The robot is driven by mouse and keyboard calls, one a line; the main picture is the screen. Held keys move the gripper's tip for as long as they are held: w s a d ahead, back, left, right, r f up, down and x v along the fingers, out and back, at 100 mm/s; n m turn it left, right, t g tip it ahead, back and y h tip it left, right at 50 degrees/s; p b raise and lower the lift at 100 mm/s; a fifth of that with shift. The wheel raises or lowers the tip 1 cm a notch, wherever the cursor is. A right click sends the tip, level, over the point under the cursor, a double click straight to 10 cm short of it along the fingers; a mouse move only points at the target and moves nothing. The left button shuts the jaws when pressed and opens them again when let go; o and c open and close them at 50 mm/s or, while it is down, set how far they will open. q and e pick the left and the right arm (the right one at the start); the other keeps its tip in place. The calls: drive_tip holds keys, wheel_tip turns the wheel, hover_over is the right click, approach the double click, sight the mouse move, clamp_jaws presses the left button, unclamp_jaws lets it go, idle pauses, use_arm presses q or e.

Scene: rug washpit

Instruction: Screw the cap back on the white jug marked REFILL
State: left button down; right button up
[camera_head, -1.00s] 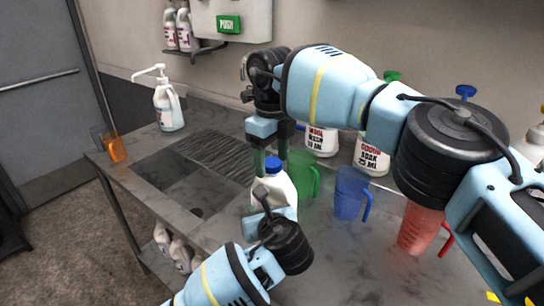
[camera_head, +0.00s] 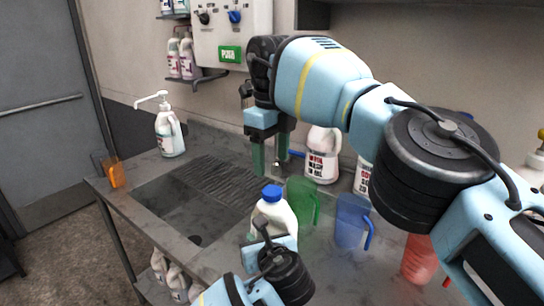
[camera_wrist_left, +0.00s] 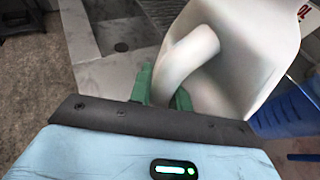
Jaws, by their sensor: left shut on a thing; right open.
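The white jug (camera_head: 276,216) stands upright at the counter's front, beside the sink. Its blue cap (camera_head: 271,193) sits on the neck; how tightly cannot be told. No REFILL marking is readable. My left gripper (camera_head: 264,236) is shut on the jug's handle. In the left wrist view, the green fingers (camera_wrist_left: 163,88) are around the handle of the white jug (camera_wrist_left: 245,55), whose top is out of frame. My right gripper (camera_head: 270,160) is open and empty, pointing down above the cap and apart from it.
A green pitcher (camera_head: 301,203), a blue pitcher (camera_head: 351,221) and a red pitcher (camera_head: 417,257) stand right of the jug. White labelled jugs (camera_head: 322,155) stand behind. The sink (camera_head: 180,212) and a pump bottle (camera_head: 169,135) are at left.

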use_arm(q)
drive_tip(key=c, duration=1.2)
unclamp_jaws()
drive_tip(key=shift+c, duration=0.2)
drive_tip(key=shift+r, duration=0.1)
drive_tip(key=v, duration=0.7)
drive_tip(key=shift+s, duration=0.4)
drive_tip(key=shift+d, duration=0.15)
